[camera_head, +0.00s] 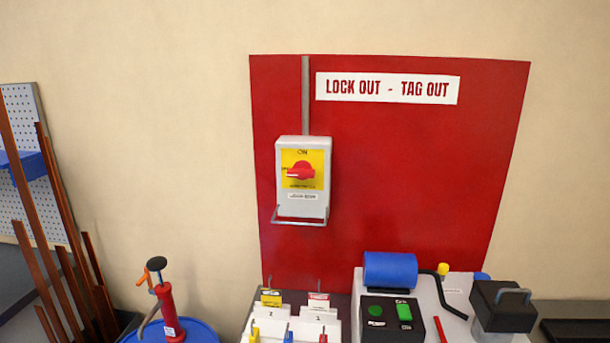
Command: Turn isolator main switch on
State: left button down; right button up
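The isolator main switch (302,177) is a light grey box on a red wall board, left of the board's middle. Its red rotary knob (301,171) sits on a yellow plate marked "ON" at the top. The knob lies roughly horizontal, its pointer end toward the left, not at the "ON" mark. A metal bar (300,221) runs around the bottom of the box. Neither of my grippers is in view.
The red board (420,190) carries a "LOCK OUT - TAG OUT" sign (388,88). Below stand a tag rack (290,327), a control box with green buttons (391,317) and a blue roller (390,270). Space before the switch is clear.

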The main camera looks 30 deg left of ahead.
aim_at(302, 170)
jog(key=j, duration=0.85)
jog(key=j+u, duration=0.15)
jog(key=j, duration=0.65)
